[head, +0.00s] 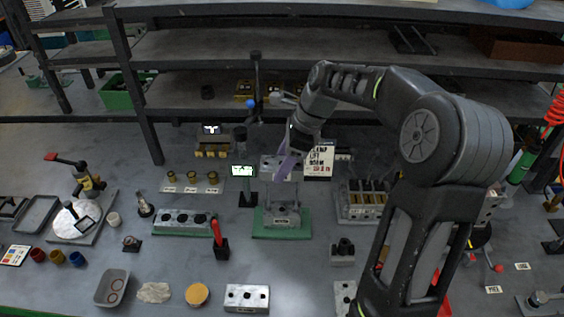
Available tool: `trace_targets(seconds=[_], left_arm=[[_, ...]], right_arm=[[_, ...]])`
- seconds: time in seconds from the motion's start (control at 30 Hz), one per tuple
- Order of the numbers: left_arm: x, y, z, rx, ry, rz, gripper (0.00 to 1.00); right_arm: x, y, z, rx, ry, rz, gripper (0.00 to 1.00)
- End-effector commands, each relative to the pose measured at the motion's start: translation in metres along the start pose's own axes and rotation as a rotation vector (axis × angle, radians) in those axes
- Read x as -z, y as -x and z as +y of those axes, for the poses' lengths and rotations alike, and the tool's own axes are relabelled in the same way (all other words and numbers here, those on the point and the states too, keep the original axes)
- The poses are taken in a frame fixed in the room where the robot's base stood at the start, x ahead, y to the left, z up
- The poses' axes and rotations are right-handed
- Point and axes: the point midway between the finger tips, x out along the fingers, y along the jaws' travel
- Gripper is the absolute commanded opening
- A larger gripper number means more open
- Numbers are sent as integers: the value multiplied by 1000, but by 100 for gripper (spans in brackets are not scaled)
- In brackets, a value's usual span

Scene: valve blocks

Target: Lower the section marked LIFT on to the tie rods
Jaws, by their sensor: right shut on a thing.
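My right gripper (290,160) hangs down at the middle of the bench, its purple fingers in view. It is shut on a pale grey block with holes (270,165), which seems to be the section. The block is above and apart from the grey valve block (282,213) on a green base (266,234). My left gripper is not in view.
A lettered card (319,160) stands just right of my gripper. A small lit screen (243,171) and a red-handled tool (217,236) stand left of the green base. A valve bank (360,203) is to the right. A shelf (200,50) runs behind.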

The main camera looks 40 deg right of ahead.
Motion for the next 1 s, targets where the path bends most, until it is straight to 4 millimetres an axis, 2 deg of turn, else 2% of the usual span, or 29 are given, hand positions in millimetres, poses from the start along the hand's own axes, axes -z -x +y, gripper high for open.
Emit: trace_targets(seconds=[1.0], left_arm=[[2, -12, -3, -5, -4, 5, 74]], right_arm=[[9, -23, 0, 1, 1, -1, 0]])
